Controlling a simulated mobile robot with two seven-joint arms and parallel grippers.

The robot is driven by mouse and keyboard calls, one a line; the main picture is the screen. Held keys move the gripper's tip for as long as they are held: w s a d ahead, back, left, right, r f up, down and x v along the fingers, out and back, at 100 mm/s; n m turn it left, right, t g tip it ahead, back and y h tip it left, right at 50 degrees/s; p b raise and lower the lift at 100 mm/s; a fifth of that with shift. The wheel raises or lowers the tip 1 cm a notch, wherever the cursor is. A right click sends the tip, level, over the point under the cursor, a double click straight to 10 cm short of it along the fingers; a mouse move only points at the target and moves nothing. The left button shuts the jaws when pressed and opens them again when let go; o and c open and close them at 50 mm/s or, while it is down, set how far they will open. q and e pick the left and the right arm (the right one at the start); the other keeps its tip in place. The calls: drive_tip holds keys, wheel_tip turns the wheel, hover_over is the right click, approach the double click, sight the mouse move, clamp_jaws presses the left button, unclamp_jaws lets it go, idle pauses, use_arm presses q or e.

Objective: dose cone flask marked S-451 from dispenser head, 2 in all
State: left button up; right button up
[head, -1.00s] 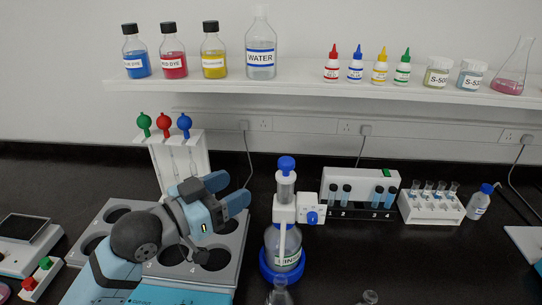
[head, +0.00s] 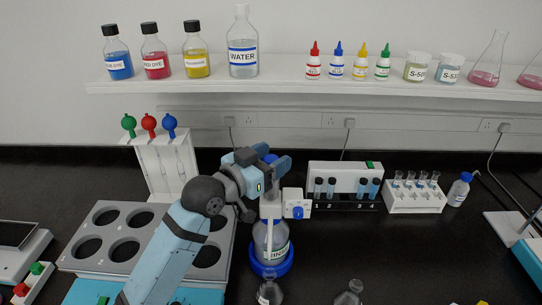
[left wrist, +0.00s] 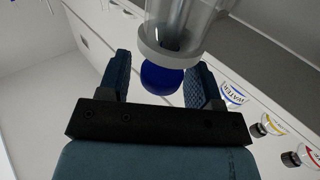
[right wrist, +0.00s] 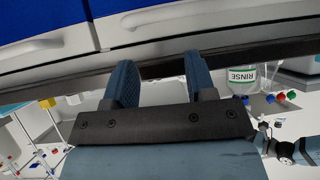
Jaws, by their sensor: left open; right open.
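The dispenser bottle (head: 271,236) stands upright in a blue ring base, its label partly hidden. Its blue knob (head: 270,158) is at the top, and a white spout block (head: 296,203) sits at the right. My left gripper (head: 264,162) is open around the knob; in the left wrist view the blue knob (left wrist: 162,78) lies between the open fingers (left wrist: 160,82). A small clear flask (head: 268,292) stands in front of the dispenser, its label unreadable. Another glass neck (head: 350,292) shows at the bottom edge. My right gripper (right wrist: 162,80) is open and empty, outside the head view.
A grey rack with round holes (head: 125,228) stands left of the dispenser, partly behind my left arm. A numbered vial holder (head: 344,176) and white tube rack (head: 414,198) stand at right. Bottles line the shelf (head: 300,86). The bench right of the dispenser is mostly clear.

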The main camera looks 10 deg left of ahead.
sight(271, 158)
use_arm(q)
clamp_jaws()
wheel_tip(271, 158, up, 3)
drive_tip(key=p, duration=0.3)
drive_tip(key=shift+r, duration=0.1)
drive_tip(key=shift+c, duration=0.3)
unclamp_jaws()
drive_tip(key=shift+o, duration=0.3)
